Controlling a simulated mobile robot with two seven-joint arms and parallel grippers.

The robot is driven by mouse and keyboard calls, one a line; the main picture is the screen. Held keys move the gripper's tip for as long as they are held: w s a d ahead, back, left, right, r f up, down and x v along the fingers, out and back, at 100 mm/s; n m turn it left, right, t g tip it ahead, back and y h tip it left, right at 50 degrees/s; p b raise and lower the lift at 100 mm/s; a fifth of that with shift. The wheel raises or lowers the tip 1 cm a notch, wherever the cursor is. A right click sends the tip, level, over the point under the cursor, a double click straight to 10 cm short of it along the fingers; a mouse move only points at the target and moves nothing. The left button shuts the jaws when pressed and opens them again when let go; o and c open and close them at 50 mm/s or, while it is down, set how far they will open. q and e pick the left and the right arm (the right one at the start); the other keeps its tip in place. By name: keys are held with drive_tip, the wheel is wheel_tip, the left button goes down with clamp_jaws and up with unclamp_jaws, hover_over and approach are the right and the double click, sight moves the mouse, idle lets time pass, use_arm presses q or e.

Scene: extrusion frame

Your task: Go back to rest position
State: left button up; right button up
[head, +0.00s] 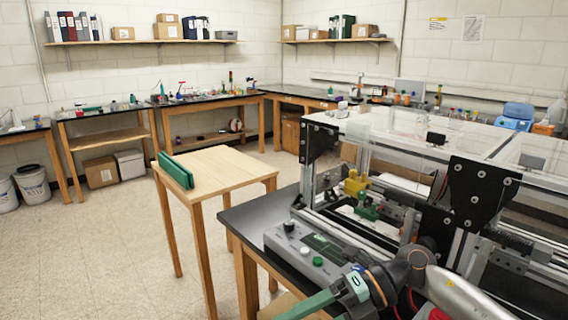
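The aluminium extrusion frame (333,190) stands on the dark bench at the right, with black corner plates and clear panels. A yellow part (355,183) and a green part (366,208) sit inside it. An arm with a silver link and dark joint, which looks like my right one, comes in from the lower right in front of the frame. My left gripper is not in view.
A grey control box (315,250) with knobs and a green button sits at the bench's front edge. A small wooden table (222,168) with green binder-like objects (175,170) stands left of it. Benches line the walls. The floor (90,255) at left is clear.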

drive_tip(key=a+r+m+t+y+p, duration=0.15)
drive_tip(key=a+m+t+y, duration=0.25)
drive_tip(key=m+t+y, duration=0.5)
drive_tip(key=w+d+f+m+t+h, duration=0.4)
drive_tip(key=d+f+m+t+h, duration=0.6)
drive_tip(key=m, duration=0.8)
drive_tip(key=s+d+f+m+g+h+p, duration=0.1)
drive_tip(key=s+d+f+m+g+h, duration=0.2)
drive_tip(key=s+f, duration=0.6)
drive_tip(key=s+d+f+m+g+h+p, duration=0.1)
drive_tip(key=s+d+f+m+g+h, duration=0.2)
drive_tip(key=f, duration=0.9)
drive_tip(key=s+d+m+h, duration=0.2)
drive_tip(key=s+m+h, duration=0.2)
drive_tip(key=s, duration=0.2)
drive_tip(key=shift+s+f+g, duration=0.15)
drive_tip(key=shift+s+g, duration=0.05)
drive_tip(key=shift+g, duration=0.1)
drive_tip(key=shift+d, duration=0.1)
